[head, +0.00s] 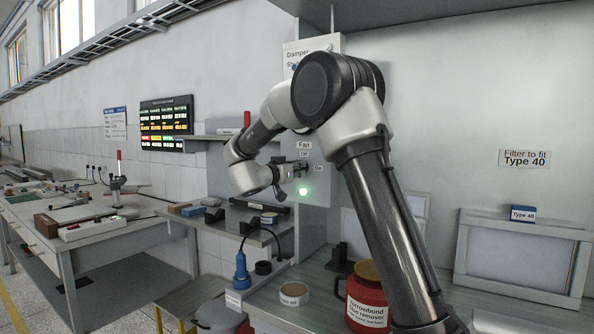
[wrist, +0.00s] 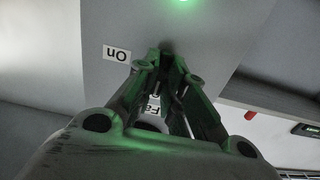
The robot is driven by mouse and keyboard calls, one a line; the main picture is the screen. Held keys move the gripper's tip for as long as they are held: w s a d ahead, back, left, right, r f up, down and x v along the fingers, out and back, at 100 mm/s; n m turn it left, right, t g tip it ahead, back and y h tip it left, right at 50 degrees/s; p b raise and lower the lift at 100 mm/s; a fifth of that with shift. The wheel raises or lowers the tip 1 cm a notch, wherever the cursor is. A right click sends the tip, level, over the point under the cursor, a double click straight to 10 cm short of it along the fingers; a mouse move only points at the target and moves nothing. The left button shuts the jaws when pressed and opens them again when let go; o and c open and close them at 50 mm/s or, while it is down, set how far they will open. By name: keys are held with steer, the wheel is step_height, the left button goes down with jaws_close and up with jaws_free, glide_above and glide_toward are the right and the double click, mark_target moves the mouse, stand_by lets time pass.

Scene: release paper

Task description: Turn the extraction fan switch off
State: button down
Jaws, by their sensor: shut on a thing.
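The fan switch panel (head: 316,190) is a grey upright face with "Fan", "Off" and "On" labels and a lit green lamp (head: 303,190). My gripper (head: 297,170) reaches the panel from the left, just below the "Off" label and left of the "On" label (head: 318,168). In the wrist view my gripper (wrist: 168,58) is shut on the small dark fan switch, which its fingertips mostly hide. The "On" label (wrist: 116,53) appears upside down beside the fingertips, and part of the "Fan" label shows between the fingers. The switch's exact angle cannot be told.
A damper sign (head: 300,52) is partly behind my arm. Below, the bench holds a red glue remover container (head: 366,300), a round tub (head: 294,294) and a blue tool (head: 242,272). A framed filter (head: 520,255) stands at right. A shelf (head: 207,137) juts out left of the panel.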

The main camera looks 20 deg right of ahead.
steer(key=shift+f+n, duration=0.1)
steer(key=shift+n, duration=0.2)
steer(key=c, duration=1.5)
jaws_free()
steer(key=v, duration=1.2)
